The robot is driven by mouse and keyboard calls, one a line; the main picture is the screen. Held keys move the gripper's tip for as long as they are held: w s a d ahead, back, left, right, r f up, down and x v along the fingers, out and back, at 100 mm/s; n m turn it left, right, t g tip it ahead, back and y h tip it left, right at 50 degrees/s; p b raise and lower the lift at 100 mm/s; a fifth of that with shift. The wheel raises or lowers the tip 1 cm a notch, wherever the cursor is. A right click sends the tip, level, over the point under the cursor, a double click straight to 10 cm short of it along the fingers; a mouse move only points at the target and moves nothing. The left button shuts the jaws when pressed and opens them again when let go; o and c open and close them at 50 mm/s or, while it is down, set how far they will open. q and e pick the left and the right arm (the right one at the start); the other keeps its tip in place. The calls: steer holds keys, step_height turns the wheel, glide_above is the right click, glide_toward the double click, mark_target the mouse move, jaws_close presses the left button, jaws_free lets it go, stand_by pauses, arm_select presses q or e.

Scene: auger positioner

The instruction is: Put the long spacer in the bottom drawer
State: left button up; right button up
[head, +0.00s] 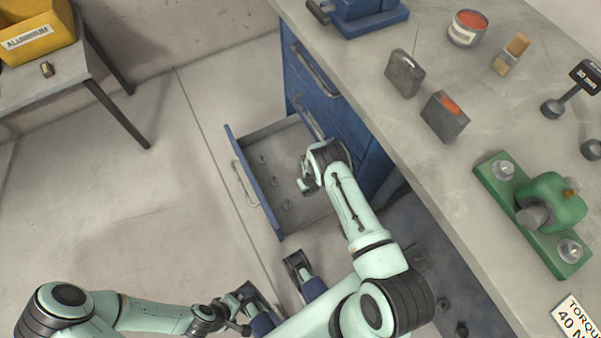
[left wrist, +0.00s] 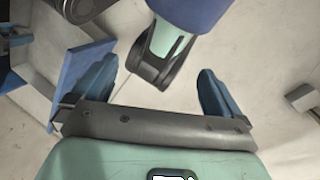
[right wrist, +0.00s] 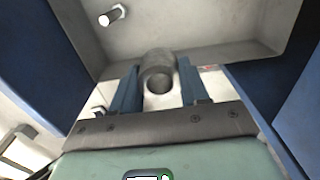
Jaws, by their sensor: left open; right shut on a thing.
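The long spacer (right wrist: 158,75) is a grey hollow cylinder, seen in the right wrist view between the fingers of my right gripper (right wrist: 160,90). That gripper is shut on it, over the open drawer; its height above the floor is unclear. In the head view the right gripper (head: 307,180) is partly covered by its arm, and I cannot make out the spacer there. The open bottom drawer (head: 258,196) has a blue front and a pale inside. My left gripper (left wrist: 155,95) is open and empty, low in front of the drawer; it also shows in the head view (head: 250,298).
Several small grey pieces lie in the drawer; one pale cylinder (right wrist: 112,15) shows in the right wrist view. The blue cabinet (head: 320,95) stands under a workbench (head: 440,165) holding a green fixture (head: 545,205) and tins. Floor left of the drawer is clear.

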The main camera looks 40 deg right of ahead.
steer(key=b, duration=0.3)
glide_above(308, 208)
step_height(308, 208, down, 9)
arm_select(q)
steer(key=w+a+f+t+y+b, duration=0.1)
steer(key=w+a+f+t+b, duration=0.3)
steer(key=w+f, duration=0.45)
arm_select(e)
step_height(308, 208, down, 6)
steer(key=shift+d+f+p, duration=0.15)
steer(key=shift+f+p, duration=0.1)
steer(key=shift+p, duration=0.1)
step_height(308, 208, down, 2)
steer(key=shift+f+b, duration=0.1)
steer(key=shift+b, duration=0.5)
steer(key=shift+f+b, duration=0.5)
steer(key=shift+f, duration=0.25)
arm_select(q)
steer(key=f, duration=0.1)
steer(key=s+a+f+g, duration=0.1)
steer(key=f+n+g, duration=0.1)
steer(key=shift+s+a+y, duration=0.3)
steer(key=shift+s+a, duration=0.05)
arm_select(e)
steer(key=shift+f, duration=0.1)
arm_select(q)
steer(key=shift+f, duration=0.1)
